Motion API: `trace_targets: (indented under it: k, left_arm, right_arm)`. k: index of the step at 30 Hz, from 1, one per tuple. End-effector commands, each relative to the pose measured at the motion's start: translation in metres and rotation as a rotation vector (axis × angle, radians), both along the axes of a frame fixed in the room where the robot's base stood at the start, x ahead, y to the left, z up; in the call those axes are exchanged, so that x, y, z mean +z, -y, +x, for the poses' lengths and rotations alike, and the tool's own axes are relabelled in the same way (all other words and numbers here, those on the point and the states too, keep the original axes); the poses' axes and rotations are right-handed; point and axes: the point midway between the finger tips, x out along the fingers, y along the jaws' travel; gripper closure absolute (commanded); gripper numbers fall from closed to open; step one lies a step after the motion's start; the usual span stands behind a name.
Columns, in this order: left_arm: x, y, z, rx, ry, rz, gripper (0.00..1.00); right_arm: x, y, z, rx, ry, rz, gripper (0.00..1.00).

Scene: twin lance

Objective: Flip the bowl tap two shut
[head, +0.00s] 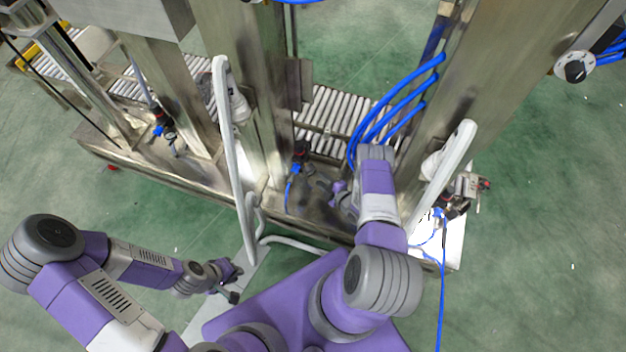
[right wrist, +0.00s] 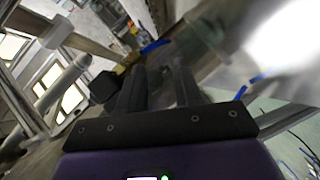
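Small fittings with dark and blue parts sit along the machine's steel base in the head view: one at the left (head: 163,128), one in the middle (head: 299,150), one at the right (head: 455,204). I cannot tell which is bowl tap two, or how its lever stands. My right gripper (head: 340,190) is low over the base, just right of the middle fitting. In the right wrist view its two dark fingers (right wrist: 160,88) stand apart with nothing clear between them. A black block (right wrist: 103,87) is beside the left finger. My left gripper (head: 233,284) is open and empty, in front of the machine.
White bent rails (head: 230,150) and (head: 445,165) rise in front of the machine. Steel columns and a roller conveyor (head: 330,115) stand behind. Blue hoses (head: 395,100) hang beside my right arm. Green floor (head: 540,260) is clear at the right.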

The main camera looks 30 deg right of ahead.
Motion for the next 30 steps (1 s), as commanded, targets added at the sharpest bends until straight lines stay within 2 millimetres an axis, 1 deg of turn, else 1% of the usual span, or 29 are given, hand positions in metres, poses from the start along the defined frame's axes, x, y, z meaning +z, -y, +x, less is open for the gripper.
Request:
trace_targets:
  k: [1, 4, 6, 9, 11, 14, 24, 27, 30]
  left_arm:
    - [-0.007, 0.000, 0.000, 0.000, 0.000, 0.000, 0.81]
    - [-0.011, 0.000, 0.000, 0.000, 0.000, 0.000, 0.81]
    - [-0.013, 0.000, 0.000, 0.000, 0.000, 0.000, 0.81]
    - [-0.015, 0.000, 0.000, 0.000, 0.000, 0.000, 0.81]
    - [-0.016, 0.000, 0.000, 0.000, 0.000, 0.000, 0.81]
    - [-0.018, 0.000, 0.000, 0.000, 0.000, 0.000, 0.81]
    - [-0.033, 0.000, 0.000, 0.000, 0.000, 0.000, 0.81]
    - [-0.035, 0.000, 0.000, 0.000, 0.000, 0.000, 0.81]
    - [-0.036, 0.000, 0.000, 0.000, 0.000, 0.000, 0.81]
  right_arm:
    - [-0.011, 0.004, -0.007, 0.057, 0.087, -0.090, 0.66]
    - [-0.013, 0.004, -0.018, 0.153, 0.241, -0.236, 0.66]
    - [-0.013, 0.003, -0.025, 0.196, 0.318, -0.303, 0.66]
    - [-0.013, 0.002, -0.032, 0.230, 0.385, -0.359, 0.66]
    - [-0.012, 0.000, -0.032, 0.242, 0.406, -0.376, 0.66]
    - [-0.012, -0.003, -0.025, 0.247, 0.419, -0.385, 0.66]
    - [-0.012, -0.018, 0.025, 0.246, 0.417, -0.385, 0.66]
    - [-0.011, -0.021, 0.034, 0.244, 0.417, -0.384, 0.66]
    - [-0.011, -0.022, 0.038, 0.245, 0.415, -0.383, 0.66]
